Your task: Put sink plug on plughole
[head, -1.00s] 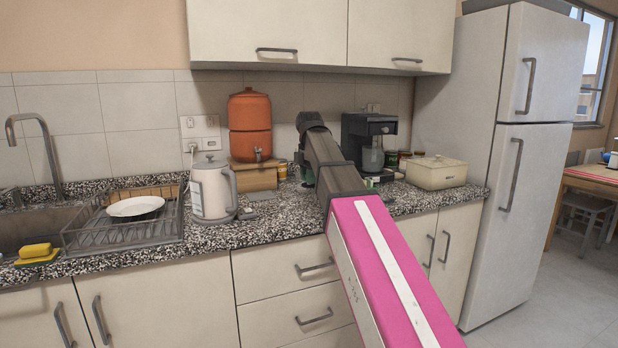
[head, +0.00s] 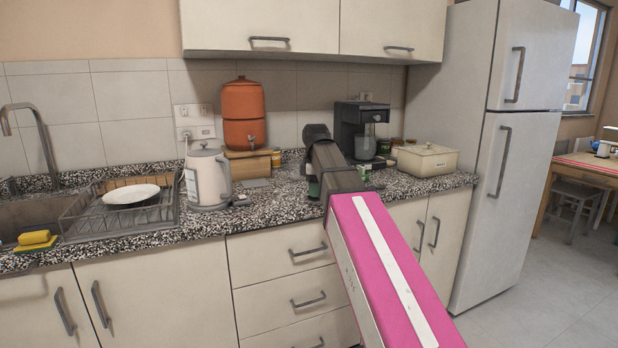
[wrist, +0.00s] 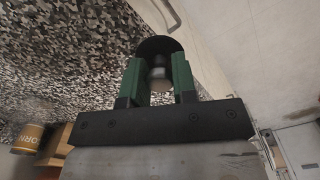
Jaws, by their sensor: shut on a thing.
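My gripper (wrist: 159,80) is shut on the sink plug (wrist: 159,46), a dark round disc with a greyish stub between the green fingers in the wrist view. In the head view my gripper is mostly hidden behind my own arm, with a bit of green (head: 314,188) showing over the counter. The sink (head: 30,217) is at the far left of the head view, under a grey tap (head: 42,140). The plughole is hidden; only part of the basin shows.
A dish rack (head: 120,222) with a white plate (head: 131,193) stands beside the sink. A kettle (head: 208,178), an orange water dispenser (head: 244,115), a coffee maker (head: 362,128) and a cream box (head: 427,160) stand along the granite counter. A yellow sponge (head: 34,238) lies at the sink's front.

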